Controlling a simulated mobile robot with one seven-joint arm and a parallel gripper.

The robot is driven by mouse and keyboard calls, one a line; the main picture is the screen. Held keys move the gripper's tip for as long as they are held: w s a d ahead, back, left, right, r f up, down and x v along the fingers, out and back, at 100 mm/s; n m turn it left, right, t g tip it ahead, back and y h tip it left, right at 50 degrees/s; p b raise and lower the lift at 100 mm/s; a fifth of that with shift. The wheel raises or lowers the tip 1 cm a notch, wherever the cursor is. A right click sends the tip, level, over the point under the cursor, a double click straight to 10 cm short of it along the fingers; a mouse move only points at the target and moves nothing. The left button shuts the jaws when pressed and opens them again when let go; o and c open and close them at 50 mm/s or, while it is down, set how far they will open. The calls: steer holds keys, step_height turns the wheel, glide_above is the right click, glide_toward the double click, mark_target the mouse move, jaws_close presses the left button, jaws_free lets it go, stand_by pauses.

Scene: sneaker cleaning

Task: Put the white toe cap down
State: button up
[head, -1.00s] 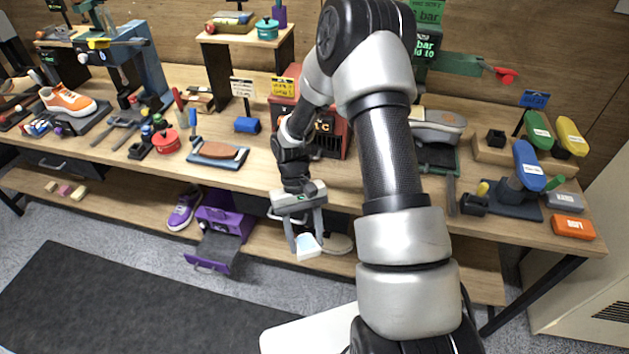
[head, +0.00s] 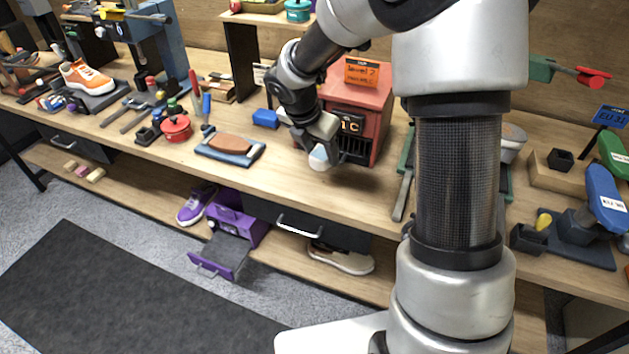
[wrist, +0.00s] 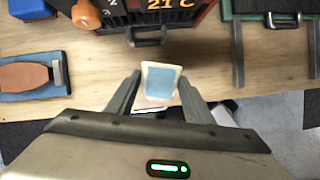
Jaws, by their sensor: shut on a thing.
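The white toe cap (head: 319,160) is a small white piece with a pale blue face. It also shows in the wrist view (wrist: 147,98), between the two finger tips. My gripper (head: 324,146) is shut on it, and it shows in the wrist view as well (wrist: 160,86). In the head view the toe cap is over the workbench (head: 300,180), in front of the red oven (head: 362,100). I cannot tell whether it touches the bench top. My forearm hides part of the bench to the right.
A blue board with a brown pad (head: 230,146) lies left of my gripper. A small blue block (head: 265,118) and a red pot (head: 176,128) stand further left. The oven's front handle (wrist: 147,38) sticks out close to the toe cap. The bench between board and oven is clear.

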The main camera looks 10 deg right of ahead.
mark_target(313, 157)
steer(key=shift+w+a+r+n+t+y, duration=0.1)
steer(key=shift+w+r+n+t+y, duration=0.15)
steer(key=shift+w+n, duration=0.3)
steer(key=shift+w+a+r+n+t+y, duration=0.15)
steer(key=shift+w+r+n, duration=0.2)
steer(key=shift+n, duration=0.3)
step_height(313, 157, down, 10)
steer(key=b, duration=0.4)
steer(key=shift+d+r, duration=0.1)
steer(key=o, duration=1)
steer(key=shift+o, duration=0.2)
steer(key=shift+r, duration=0.3)
steer(key=p+v, duration=0.3)
steer(key=v, duration=0.8)
steer(key=shift+r+p, duration=0.2)
steer(key=shift+p, duration=0.1)
